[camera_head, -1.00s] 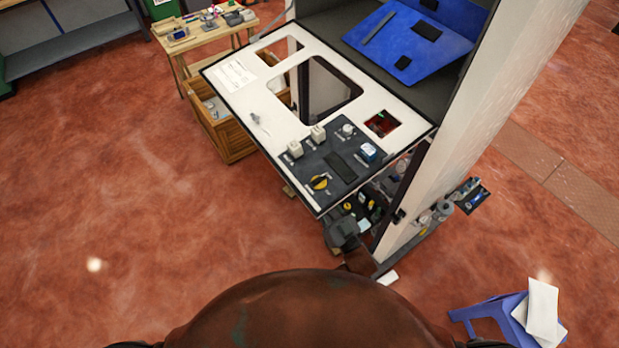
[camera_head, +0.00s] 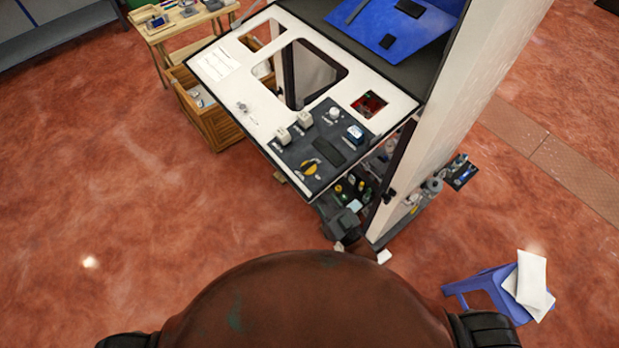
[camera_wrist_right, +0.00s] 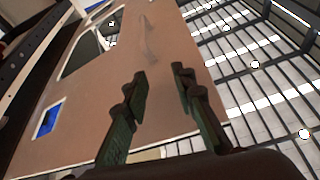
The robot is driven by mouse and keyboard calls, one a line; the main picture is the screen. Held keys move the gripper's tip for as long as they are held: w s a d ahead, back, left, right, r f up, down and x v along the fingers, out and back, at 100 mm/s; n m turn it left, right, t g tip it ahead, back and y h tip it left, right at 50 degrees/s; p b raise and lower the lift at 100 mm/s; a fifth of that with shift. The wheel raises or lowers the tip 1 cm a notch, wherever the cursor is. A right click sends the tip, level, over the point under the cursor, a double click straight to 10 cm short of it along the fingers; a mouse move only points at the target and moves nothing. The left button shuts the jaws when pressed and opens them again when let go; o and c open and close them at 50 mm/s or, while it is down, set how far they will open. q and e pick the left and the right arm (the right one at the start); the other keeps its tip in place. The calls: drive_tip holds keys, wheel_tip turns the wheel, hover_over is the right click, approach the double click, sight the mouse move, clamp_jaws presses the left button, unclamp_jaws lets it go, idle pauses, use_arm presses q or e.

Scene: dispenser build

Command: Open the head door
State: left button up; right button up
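In the head view, a white panel (camera_head: 222,72) with cut-out windows and a dark control strip (camera_head: 318,150) juts out from the dispenser cabinet (camera_head: 490,60). I take this panel to be the head door. The strip carries pale knobs, a yellow rotary switch (camera_head: 310,168) and a blue part. In the right wrist view, a tan face of a panel (camera_wrist_right: 95,115) with window openings fills the left and middle. My right gripper (camera_wrist_right: 160,78) is open and empty in front of it; contact cannot be told. My left gripper is not in view.
A blue board (camera_head: 390,30) lies at the cabinet's top. A blue stool (camera_head: 485,292) with white sheets stands at lower right. A wooden crate (camera_head: 215,125) and a small workbench (camera_head: 190,22) are behind the panel. The red floor at left is clear.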

drive_tip(key=shift+v, duration=2.6)
drive_tip(key=shift+r, duration=0.2)
drive_tip(key=shift+c, duration=0.5)
